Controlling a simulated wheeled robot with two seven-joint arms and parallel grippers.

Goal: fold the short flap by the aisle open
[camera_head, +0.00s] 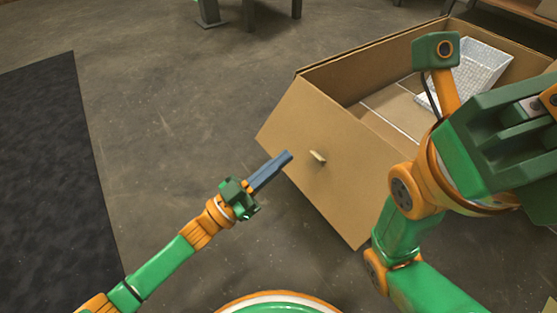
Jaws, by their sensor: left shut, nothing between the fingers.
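An open cardboard box (376,82) stands on the floor at the right. Its short flap (305,130) on the near left end slopes outward and down from the rim, with a small pale tab (317,157) on its face. My left gripper (287,157) is shut and empty, its blue-grey fingertips just left of the tab. They look close to the flap, but I cannot tell whether they touch it. My right arm covers the near right part of the box, and its fingertips are not visible.
A white textured container (475,70) is inside the box at the far right. A dark mat (50,170) lies on the left of the floor. The concrete floor (170,110) between mat and box is clear.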

